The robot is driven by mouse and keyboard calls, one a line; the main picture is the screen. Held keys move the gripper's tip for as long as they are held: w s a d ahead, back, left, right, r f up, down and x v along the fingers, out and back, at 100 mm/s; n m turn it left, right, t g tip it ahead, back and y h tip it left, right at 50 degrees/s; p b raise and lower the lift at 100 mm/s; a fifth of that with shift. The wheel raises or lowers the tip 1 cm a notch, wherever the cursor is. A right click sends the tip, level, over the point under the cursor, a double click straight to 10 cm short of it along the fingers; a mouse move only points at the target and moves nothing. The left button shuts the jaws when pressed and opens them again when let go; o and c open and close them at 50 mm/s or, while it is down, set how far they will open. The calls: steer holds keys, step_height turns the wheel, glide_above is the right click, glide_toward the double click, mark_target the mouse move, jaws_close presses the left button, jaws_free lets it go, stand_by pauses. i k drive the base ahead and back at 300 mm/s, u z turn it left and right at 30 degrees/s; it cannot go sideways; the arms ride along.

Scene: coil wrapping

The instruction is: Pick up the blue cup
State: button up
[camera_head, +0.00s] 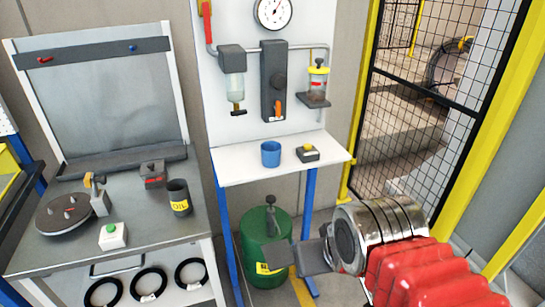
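The blue cup (270,154) stands upright on the white shelf (235,171), left of a small dark box with a yellow button. Nothing touches the cup. My gripper (280,255) is at the lower middle right, at the end of my red-sleeved arm. In the picture it is below the shelf and to the lower right of the cup, apart from it. Its dark fingers overlap in this view, so I cannot tell whether they are open or shut. I see nothing held in it.
The yellow-button box (307,153) sits beside the cup. Gauges and filters hang on the white panel (213,120) behind. A green tank (252,240) stands under the shelf. On the left bench (150,235) is a dark OIL cup (179,197). A yellow-framed mesh fence (400,125) is at right.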

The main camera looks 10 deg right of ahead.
mark_target(271, 150)
steer(key=u, duration=4.2)
steer(key=k, duration=1.05)
steer(key=u, duration=0.05)
